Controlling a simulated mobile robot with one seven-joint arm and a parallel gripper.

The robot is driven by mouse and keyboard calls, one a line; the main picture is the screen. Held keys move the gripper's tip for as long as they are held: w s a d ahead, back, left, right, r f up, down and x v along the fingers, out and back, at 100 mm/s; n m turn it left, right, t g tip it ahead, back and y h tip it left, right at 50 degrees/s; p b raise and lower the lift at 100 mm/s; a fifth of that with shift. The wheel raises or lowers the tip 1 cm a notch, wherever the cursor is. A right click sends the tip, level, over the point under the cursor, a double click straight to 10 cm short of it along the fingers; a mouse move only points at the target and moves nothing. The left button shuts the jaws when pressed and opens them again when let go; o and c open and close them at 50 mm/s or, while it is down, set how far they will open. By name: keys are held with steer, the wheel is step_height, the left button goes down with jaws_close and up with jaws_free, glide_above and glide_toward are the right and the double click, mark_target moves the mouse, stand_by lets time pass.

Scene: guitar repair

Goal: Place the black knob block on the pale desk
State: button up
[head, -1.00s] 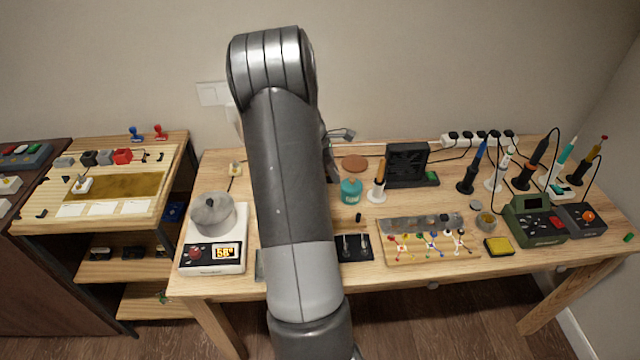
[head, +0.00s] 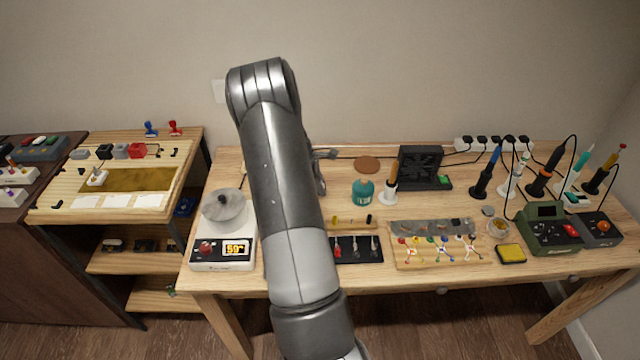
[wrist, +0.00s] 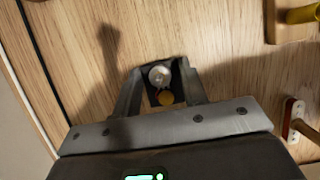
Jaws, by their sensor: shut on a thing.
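My gripper (wrist: 158,82) is shut on a small dark block with a round silver knob (wrist: 159,75), which looks like the black knob block. An amber spot (wrist: 165,98) shows just below the knob. The fingers lie on either side of it, above pale wood grain (wrist: 230,40). I cannot tell whether the block touches the wood. In the head view, my arm hides the fingers and the block; only part of my gripper's body shows behind the arm. The pale wooden desk (head: 435,206) fills the middle and right of that view.
A scale with a metal pot (head: 223,207) stands left of my arm. Soldering tools crowd the right. A side shelf (head: 110,205) is at the left.

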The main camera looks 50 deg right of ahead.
steer(key=shift+f, duration=0.1)
steer(key=o, duration=1)
steer(key=shift+c, duration=0.2)
steer(key=v, duration=1.2)
steer(key=shift+r, duration=0.2)
steer(key=s+a+r+m+t+y, duration=0.1)
steer(key=s+a+r+m+t, duration=0.1)
steer(key=a+r, duration=0.8)
steer(key=s+a+r+m+t, duration=0.25)
steer(key=a+r, duration=0.55)
steer(key=a, duration=0.4)
steer(key=s+a+r+m+t+y, duration=0.2)
steer(key=s+a+r+m+t, duration=0.1)
steer(key=s+a, duration=1.3)
steer(key=shift+s+a+m+t, duration=0.25)
steer(key=shift+a+m+t, duration=0.5)
steer(key=shift+a, duration=0.4)
